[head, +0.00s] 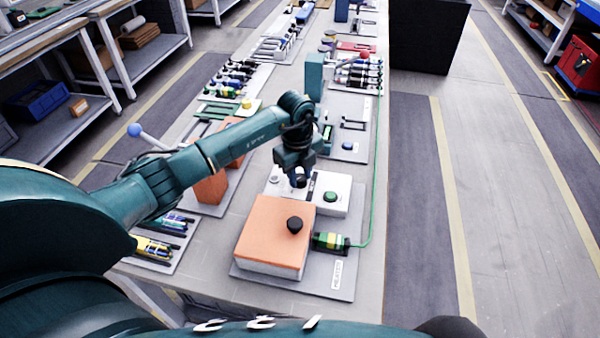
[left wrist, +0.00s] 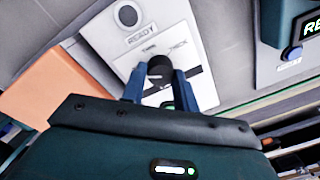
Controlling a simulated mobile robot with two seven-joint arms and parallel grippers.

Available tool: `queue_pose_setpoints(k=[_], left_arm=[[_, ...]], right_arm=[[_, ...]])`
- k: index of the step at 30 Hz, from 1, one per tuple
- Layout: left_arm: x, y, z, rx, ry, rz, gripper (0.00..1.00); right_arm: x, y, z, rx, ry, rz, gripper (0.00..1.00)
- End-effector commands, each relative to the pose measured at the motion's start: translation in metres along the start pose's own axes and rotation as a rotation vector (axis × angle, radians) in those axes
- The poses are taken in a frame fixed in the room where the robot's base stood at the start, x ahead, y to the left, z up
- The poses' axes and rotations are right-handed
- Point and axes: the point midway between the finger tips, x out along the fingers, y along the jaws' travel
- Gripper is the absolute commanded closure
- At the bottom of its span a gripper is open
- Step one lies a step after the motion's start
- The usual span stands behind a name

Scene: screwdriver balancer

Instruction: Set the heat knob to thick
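A black knob (left wrist: 160,70) stands on a white panel (left wrist: 197,85) in the left wrist view. Small printed labels lie beyond it; the one on the right (left wrist: 178,46) seems to read THICK, the one on the left (left wrist: 148,50) is harder to read. My left gripper (left wrist: 160,78) has one finger on each side of the knob; I cannot tell whether they press on it. The knob's pointer setting is not readable. In the head view my left gripper (head: 299,180) is low over the white unit (head: 334,186). My right gripper is not in view.
An orange-topped box (head: 265,240) with another black knob (head: 294,224) stands just nearer. A green button (head: 330,197) is on the white unit's right side. A green cable (head: 376,170) runs along the bench's right edge. Several tool trays fill the bench beyond.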

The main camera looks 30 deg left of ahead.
Motion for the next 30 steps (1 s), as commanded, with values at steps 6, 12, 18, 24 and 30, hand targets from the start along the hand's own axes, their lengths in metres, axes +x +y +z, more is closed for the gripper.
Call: queue_pose_setpoints(k=[6, 12, 18, 24, 30], left_arm=[[-0.0004, -0.0003, 0.0001, 0.0, 0.0, -0.001, 0.9], [-0.0003, -0.0003, 0.0003, 0.007, 0.0, -0.001, 0.93], [0.0004, -0.0003, 0.0006, 0.063, 0.002, 0.0, 0.93], [0.001, -0.0001, 0.0019, 0.192, 0.006, 0.0, 0.93], [0.0014, -0.0004, 0.0025, 0.374, 0.014, -0.001, 0.93]], right_arm=[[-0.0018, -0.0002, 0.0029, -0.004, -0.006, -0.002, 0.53], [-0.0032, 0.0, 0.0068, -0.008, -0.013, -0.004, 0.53], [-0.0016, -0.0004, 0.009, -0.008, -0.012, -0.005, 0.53], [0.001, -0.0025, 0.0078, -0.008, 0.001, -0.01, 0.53], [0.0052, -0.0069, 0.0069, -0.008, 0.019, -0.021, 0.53]])
